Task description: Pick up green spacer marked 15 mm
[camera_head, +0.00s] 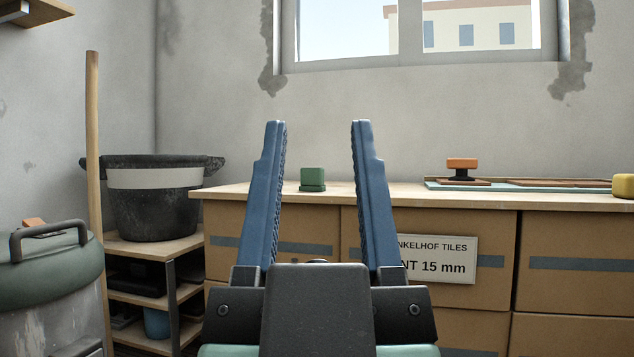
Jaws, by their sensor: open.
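A small green spacer (312,178) sits on the wooden worktop (400,196), near its left part. It has a blocky top on a wider base; no marking on it is readable. My gripper (319,125) is open and empty, its two blue fingers pointing up in the picture. The spacer shows between the fingers, beyond them and apart from them. A white sign (433,262) reading "NKELHOF TILES" and "NT 15 mm" is on the front of the boxes below the worktop; my right finger hides its left part.
An orange-handled tool (461,165) and reddish-brown strips on a teal board (446,187) lie to the right. A yellow object (624,186) is at the right edge. A black bucket (155,205), wooden pole (94,180) and green-lidded bin (45,270) stand left. Worktop around the spacer is clear.

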